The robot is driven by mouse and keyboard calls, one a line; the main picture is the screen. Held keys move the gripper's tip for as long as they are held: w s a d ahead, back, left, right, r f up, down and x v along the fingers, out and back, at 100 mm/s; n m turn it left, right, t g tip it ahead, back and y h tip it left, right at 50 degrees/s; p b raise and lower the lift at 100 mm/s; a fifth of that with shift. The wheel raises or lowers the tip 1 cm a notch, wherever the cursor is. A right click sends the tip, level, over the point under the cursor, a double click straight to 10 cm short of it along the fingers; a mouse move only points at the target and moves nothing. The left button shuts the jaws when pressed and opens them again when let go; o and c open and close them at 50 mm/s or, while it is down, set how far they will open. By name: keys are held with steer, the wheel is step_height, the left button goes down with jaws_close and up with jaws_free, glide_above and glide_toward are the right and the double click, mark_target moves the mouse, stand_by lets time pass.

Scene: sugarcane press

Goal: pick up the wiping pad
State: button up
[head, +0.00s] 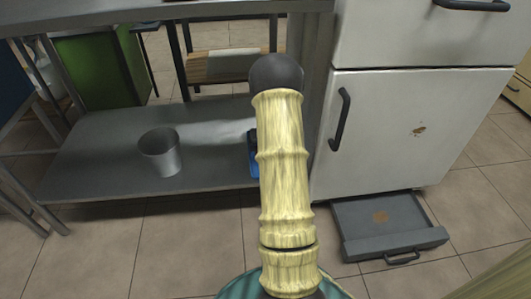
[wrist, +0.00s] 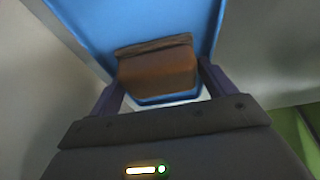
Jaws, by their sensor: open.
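The wiping pad (wrist: 158,72) appears in the wrist view as a brown block with a darker layer along one side. It is at the blue tray (wrist: 195,25). My gripper (wrist: 160,84) is open, with one finger on either side of the pad. I cannot tell whether the fingers touch it. In the head view, a sliver of the blue tray (head: 253,158) shows on the lower metal shelf. My arm hides the rest of the tray, the pad and the gripper there.
A grey metal cup (head: 161,153) stands on the lower shelf (head: 100,170), left of my arm. A white cabinet (head: 400,125) with a dark handle stands to the right, with a low grey drawer (head: 350,215) pulled out beneath it. The shelf around the cup is clear.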

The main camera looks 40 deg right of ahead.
steer(key=shift+c, duration=0.4)
steer(key=c, duration=0.6)
steer(key=shift+o, duration=0.2)
steer(key=shift+r, duration=0.15)
step_height(320, 180, up, 10)
steer(key=p, duration=0.7)
